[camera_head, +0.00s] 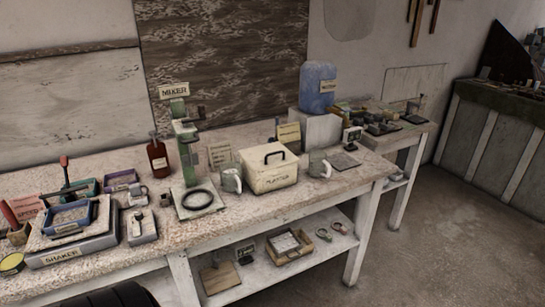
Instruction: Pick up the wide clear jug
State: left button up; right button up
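Two grey jug-like vessels with handles stand on the workbench: one (230,181) left of the plaster box, and a slightly wider one (317,164) right of it. Both look cloudy grey, and I cannot tell for sure which is the wide clear jug. Both are upright, and nothing is holding them. Neither my left nor my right gripper is in view.
The cream plaster box (270,178) stands between the vessels. The green mixer (187,150) with a dark ring on its base is to the left, near a dark red bottle (158,158). The shaker (72,246) is far left. A blue container (318,86) stands behind.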

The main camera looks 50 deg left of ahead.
aim_at(234, 180)
jog(key=i+u, duration=0.1)
jog(key=i, duration=0.6)
jog(key=i+l+u, duration=0.1)
jog(key=i, duration=0.55)
jog(key=i+l+u, duration=0.1)
jog(key=i, duration=0.6)
jog(key=i+l+u, duration=0.1)
jog(key=u, duration=2.35)
